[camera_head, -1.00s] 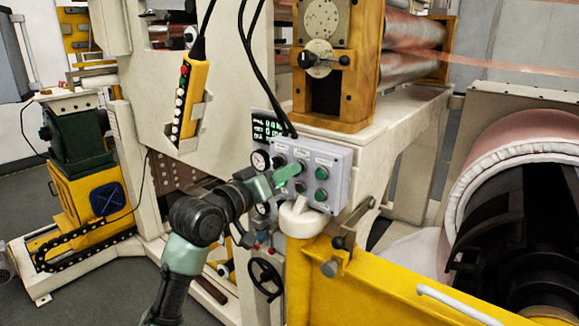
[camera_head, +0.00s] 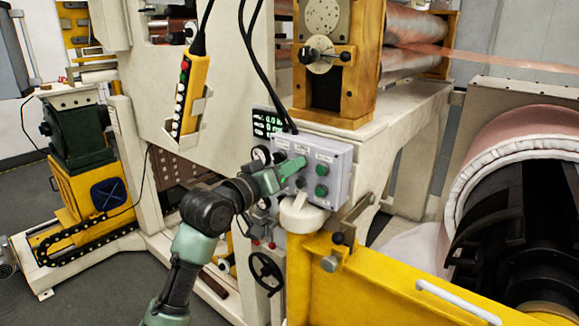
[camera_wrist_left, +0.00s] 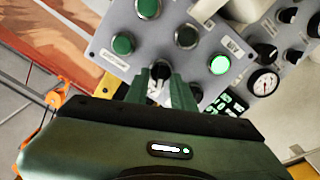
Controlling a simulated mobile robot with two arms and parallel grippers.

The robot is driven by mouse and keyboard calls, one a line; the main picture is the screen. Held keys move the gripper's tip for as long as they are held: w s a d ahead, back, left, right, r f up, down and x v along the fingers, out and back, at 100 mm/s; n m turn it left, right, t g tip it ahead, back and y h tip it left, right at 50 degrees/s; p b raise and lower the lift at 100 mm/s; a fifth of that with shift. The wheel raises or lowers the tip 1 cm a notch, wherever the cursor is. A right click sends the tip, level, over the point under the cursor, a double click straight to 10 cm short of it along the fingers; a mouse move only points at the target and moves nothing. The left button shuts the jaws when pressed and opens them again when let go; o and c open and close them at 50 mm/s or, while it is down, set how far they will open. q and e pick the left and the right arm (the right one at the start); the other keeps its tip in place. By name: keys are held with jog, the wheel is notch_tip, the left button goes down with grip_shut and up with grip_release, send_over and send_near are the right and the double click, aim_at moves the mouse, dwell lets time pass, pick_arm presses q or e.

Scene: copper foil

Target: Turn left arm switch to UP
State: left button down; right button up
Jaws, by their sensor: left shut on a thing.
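The grey control panel (camera_head: 341,165) carries round green buttons and switches, and it stands on the machine frame at the middle of the head view. My left gripper (camera_head: 299,163) reaches it from the left, with its fingertips at the panel's upper left part. In the left wrist view the two green fingers (camera_wrist_left: 160,84) are shut on a dark switch knob (camera_wrist_left: 160,70) on the panel face. The fingers cover most of the knob, so its exact angle cannot be read. My right gripper is not in view.
Green buttons (camera_wrist_left: 122,44) sit close to the fingers, and one button (camera_wrist_left: 219,64) is lit. A gauge (camera_wrist_left: 263,82) is beside the panel. A white rounded part (camera_head: 303,215) and a yellow beam (camera_head: 375,280) lie below it. Black cables (camera_head: 246,60) hang above.

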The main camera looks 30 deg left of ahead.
pick_arm(q)
jog(key=m, duration=0.3)
jog(key=m+p, duration=0.1)
jog(key=m, duration=0.7)
jog(key=shift+d+p, duration=0.25)
jog(key=shift+p, duration=0.1)
dwell(0.5)
jog(key=c, duration=1.5)
grip_release()
jog(key=shift+c, duration=0.2)
jog(key=s+b, duration=0.2)
jog(key=s, duration=0.5)
jog(key=shift+s+a+b, duration=0.3)
jog(key=shift+s+b, duration=0.1)
